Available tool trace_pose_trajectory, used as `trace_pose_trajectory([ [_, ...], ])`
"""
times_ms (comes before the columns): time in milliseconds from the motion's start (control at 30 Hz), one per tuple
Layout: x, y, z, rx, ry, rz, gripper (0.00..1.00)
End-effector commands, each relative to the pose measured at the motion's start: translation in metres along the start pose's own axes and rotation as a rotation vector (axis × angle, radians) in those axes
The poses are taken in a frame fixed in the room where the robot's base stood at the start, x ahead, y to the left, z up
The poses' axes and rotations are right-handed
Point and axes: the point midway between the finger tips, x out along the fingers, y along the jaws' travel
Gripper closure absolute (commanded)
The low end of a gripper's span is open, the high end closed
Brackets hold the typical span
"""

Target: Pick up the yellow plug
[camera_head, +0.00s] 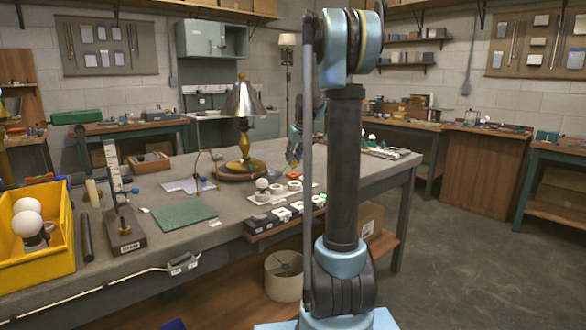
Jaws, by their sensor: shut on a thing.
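My gripper (293,158) is small in the head view, above the right part of the grey workbench and partly hidden behind my own arm. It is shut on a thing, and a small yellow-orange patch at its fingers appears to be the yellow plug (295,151). The plug's outline is too small and too covered to make out clearly. My gripper appears to be above the row of small black and white parts (283,214) at the bench's front edge.
A green mat (184,214), an upright ruler stand (114,165) and a yellow bin (62,235) with white bulbs are to the left. Open floor lies right.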

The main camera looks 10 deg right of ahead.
Motion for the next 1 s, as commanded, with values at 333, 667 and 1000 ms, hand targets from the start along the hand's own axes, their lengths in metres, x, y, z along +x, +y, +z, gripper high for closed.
trace_pose_trajectory([
  [333, -0.075, 0.0, -0.033, 0.0, 0.0, 0.0, 1.0],
  [667, -0.117, 0.0, -0.052, 0.0, -0.001, 0.0, 1.0],
  [1000, -0.124, 0.0, -0.055, -0.001, 0.0, 0.0, 1.0],
])
